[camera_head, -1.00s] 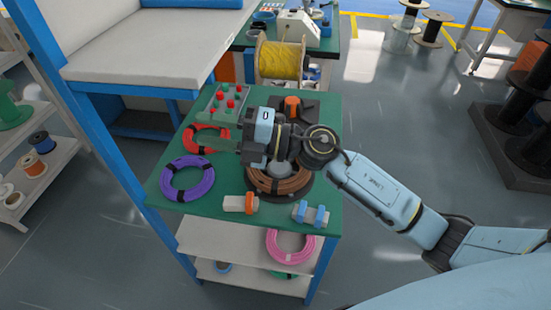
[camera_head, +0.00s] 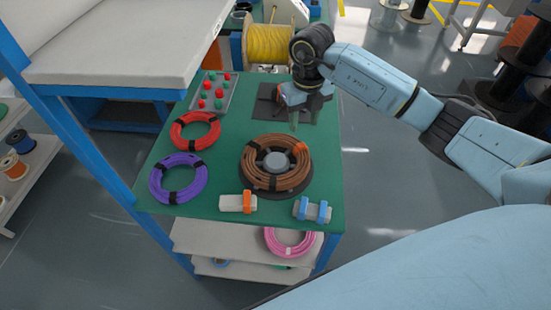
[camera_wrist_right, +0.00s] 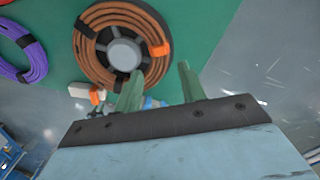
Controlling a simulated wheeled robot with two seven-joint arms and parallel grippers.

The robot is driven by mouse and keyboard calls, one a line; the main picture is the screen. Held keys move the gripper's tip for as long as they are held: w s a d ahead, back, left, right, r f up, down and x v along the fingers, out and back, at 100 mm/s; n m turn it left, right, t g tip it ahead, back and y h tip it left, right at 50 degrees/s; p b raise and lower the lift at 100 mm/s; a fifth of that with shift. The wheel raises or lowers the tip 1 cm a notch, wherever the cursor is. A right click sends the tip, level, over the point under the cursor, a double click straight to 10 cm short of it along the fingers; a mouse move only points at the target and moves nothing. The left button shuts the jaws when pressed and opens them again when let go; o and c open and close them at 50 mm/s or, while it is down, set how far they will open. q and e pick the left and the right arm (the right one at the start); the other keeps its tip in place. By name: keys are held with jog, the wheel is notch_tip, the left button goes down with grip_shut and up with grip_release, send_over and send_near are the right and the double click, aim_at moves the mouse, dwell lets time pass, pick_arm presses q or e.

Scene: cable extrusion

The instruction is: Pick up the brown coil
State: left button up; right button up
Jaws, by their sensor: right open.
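The brown coil (camera_head: 262,181) lies around the grey hub of a dark round holder (camera_head: 277,160) on the green table. It has black bands and one orange band. My right gripper (camera_head: 306,120) is above the table, just beyond the coil's far right side, fingers pointing down. In the right wrist view, its two green fingers (camera_wrist_right: 158,90) are spread apart with nothing between them, and the brown coil (camera_wrist_right: 84,59) shows beyond them, upper left. My left gripper is not in view.
A red coil (camera_head: 177,141) and a purple coil (camera_head: 157,187) lie to the left on the green table (camera_head: 225,165). Two small clamp-like blocks, one with orange (camera_head: 236,203) and one with blue (camera_head: 312,211), sit near the front edge. A button box (camera_head: 209,93) stands at the back left.

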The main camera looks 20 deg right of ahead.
aim_at(301, 144)
notch_tip(301, 144, down, 4)
jog(key=shift+f, duration=0.2)
notch_tip(301, 144, down, 5)
jog(key=shift+f+b, duration=0.1)
jog(key=shift+b, duration=0.45)
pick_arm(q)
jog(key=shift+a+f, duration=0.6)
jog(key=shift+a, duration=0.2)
pick_arm(e)
grip_shut()
